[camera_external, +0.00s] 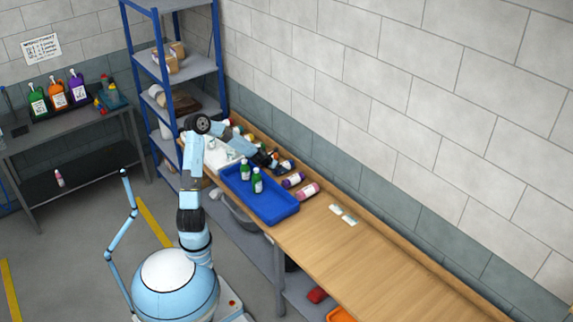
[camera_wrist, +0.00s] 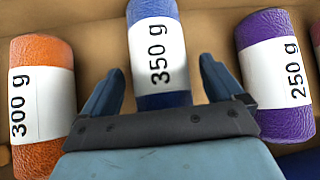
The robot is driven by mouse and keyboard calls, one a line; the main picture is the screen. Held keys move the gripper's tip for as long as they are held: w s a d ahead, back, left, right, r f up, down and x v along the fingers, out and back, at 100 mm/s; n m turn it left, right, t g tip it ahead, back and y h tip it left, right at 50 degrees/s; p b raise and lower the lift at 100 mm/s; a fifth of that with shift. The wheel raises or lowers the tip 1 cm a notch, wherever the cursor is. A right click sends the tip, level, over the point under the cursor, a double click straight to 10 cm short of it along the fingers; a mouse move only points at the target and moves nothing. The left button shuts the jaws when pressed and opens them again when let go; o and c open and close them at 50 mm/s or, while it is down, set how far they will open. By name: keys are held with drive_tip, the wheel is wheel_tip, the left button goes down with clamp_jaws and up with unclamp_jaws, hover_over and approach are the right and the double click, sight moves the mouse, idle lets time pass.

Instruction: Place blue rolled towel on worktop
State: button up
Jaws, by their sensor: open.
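The blue rolled towel (camera_wrist: 158,50) has a white band marked 350 g. It lies on the wooden worktop (camera_external: 345,258), near the wall. In the wrist view my gripper (camera_wrist: 162,70) is open, with one finger on each side of the lower part of the towel. The fingers look apart from it. In the external view my gripper (camera_external: 281,169) is at the row of rolls beyond the blue tray; the blue towel (camera_external: 288,164) is partly hidden there.
An orange 300 g roll (camera_wrist: 42,100) lies on the left and a purple 250 g roll (camera_wrist: 275,75) on the right, both close to my fingers. A pink roll (camera_external: 307,191) lies farther right. The blue tray (camera_external: 275,214) holds green bottles (camera_external: 257,181). The worktop's right part is mostly clear.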

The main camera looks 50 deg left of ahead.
drive_tip(key=v, duration=1.1)
drive_tip(key=shift+r, duration=0.1)
drive_tip(key=s+d+r+m+g, duration=0.1)
drive_tip(key=s+d+r+m, duration=0.3)
drive_tip(key=s+d+m, duration=0.4)
drive_tip(key=s+d+r+m+g, duration=0.1)
drive_tip(key=s+d+r+m, duration=0.25)
drive_tip(key=d+m, duration=0.45)
drive_tip(key=s+r+m, duration=0.3)
drive_tip(key=s+m, duration=0.3)
drive_tip(key=s, duration=0.2)
drive_tip(key=s+a+r+m+g+y, duration=0.1)
drive_tip(key=s+r+m, duration=0.2)
drive_tip(key=s+m, duration=0.4)
drive_tip(key=s+r+m, duration=0.3)
drive_tip(key=s+m, duration=0.4)
drive_tip(key=s, duration=0.4)
drive_tip(key=shift+a+r, duration=0.3)
drive_tip(key=shift+a, duration=0.1)
drive_tip(key=shift+s, duration=0.1)
